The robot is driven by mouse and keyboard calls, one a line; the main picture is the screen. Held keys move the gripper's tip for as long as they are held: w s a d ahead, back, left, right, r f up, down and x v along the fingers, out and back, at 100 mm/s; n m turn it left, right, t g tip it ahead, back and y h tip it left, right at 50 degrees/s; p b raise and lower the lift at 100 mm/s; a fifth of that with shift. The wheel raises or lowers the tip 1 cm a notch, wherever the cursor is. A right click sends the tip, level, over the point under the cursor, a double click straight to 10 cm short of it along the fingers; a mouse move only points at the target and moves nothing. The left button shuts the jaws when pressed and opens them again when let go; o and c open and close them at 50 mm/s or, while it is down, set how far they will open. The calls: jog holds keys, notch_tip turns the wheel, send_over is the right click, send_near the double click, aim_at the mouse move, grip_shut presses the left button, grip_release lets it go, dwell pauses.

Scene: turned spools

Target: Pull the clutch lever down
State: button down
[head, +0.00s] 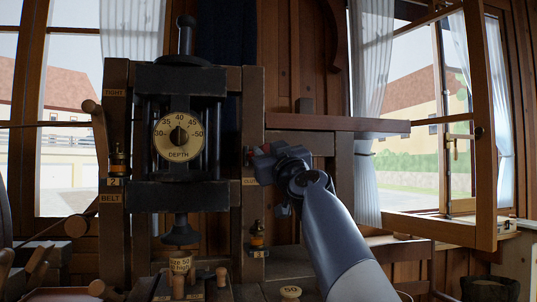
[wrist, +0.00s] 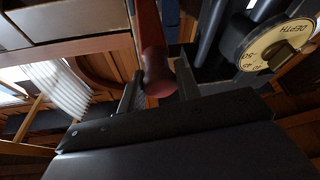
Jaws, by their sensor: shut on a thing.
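The clutch lever appears to be the reddish-brown handle (wrist: 155,62) in the wrist view, its rounded end between my two fingers. In the head view my gripper (head: 262,160) is at the right post of the machine, beside the depth dial, and mostly covers the lever. Only small reddish patches show around the jaws. My gripper (wrist: 158,84) is shut on the handle near its end. A label below the gripper on the right post is partly hidden, so I cannot read it.
The machine has a round depth dial (head: 179,135) and a wooden belt lever (head: 97,125) on its left post. A wooden shelf (head: 340,124) runs right, just above my arm. Wooden pegs and a knob (head: 290,292) stand below. An open window (head: 440,130) is at right.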

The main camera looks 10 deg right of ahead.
jog(key=shift+w+f, duration=0.2)
jog(key=shift+f, duration=0.15)
jog(key=c, duration=1.5)
grip_release()
jog(key=o, duration=0.5)
jog(key=shift+s+r, duration=0.15)
jog(key=shift+c, duration=0.2)
jog(key=b+v, duration=0.5)
jog(key=v, duration=0.5)
jog(key=shift+s+b, duration=0.3)
jog(key=shift+s, duration=0.05)
jog(key=shift+w, duration=0.1)
jog(key=p+x, duration=0.5)
jog(key=x, duration=0.5)
jog(key=shift+w+r+p, duration=0.15)
jog(key=shift+w+p, duration=0.15)
jog(key=shift+p, duration=0.1)
